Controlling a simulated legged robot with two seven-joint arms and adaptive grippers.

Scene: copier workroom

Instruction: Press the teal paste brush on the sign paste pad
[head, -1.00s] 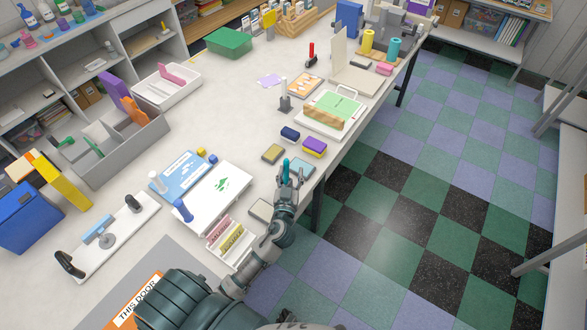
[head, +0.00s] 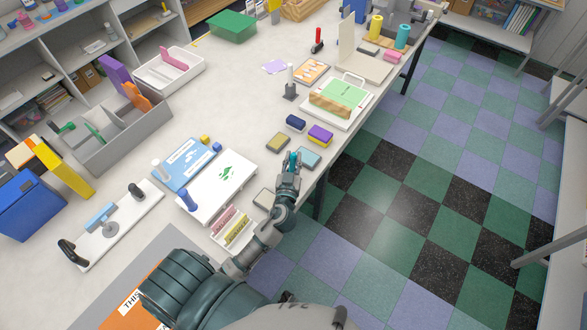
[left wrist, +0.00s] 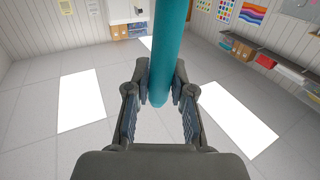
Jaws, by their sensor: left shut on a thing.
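My left gripper (head: 291,168) is shut on the teal paste brush (head: 293,158), near the front edge of the worktop. In the left wrist view the brush (left wrist: 166,50) is a teal rod between the two fingers (left wrist: 159,100); its end shows between them. A light-blue pad (head: 310,156) lies just right of the gripper. An olive pad (head: 277,142) lies behind it, and a beige-grey pad (head: 264,198) lies to its left, nearer me. I cannot tell which is the sign paste pad, or whether the brush touches any pad. My right gripper is not in view.
A purple-and-yellow block (head: 319,135) and a dark blue block (head: 295,123) sit behind the pads. A small rack with cards (head: 231,228) stands beside my forearm. A white board with a green mark (head: 217,186) lies left. The table edge drops to the floor at right.

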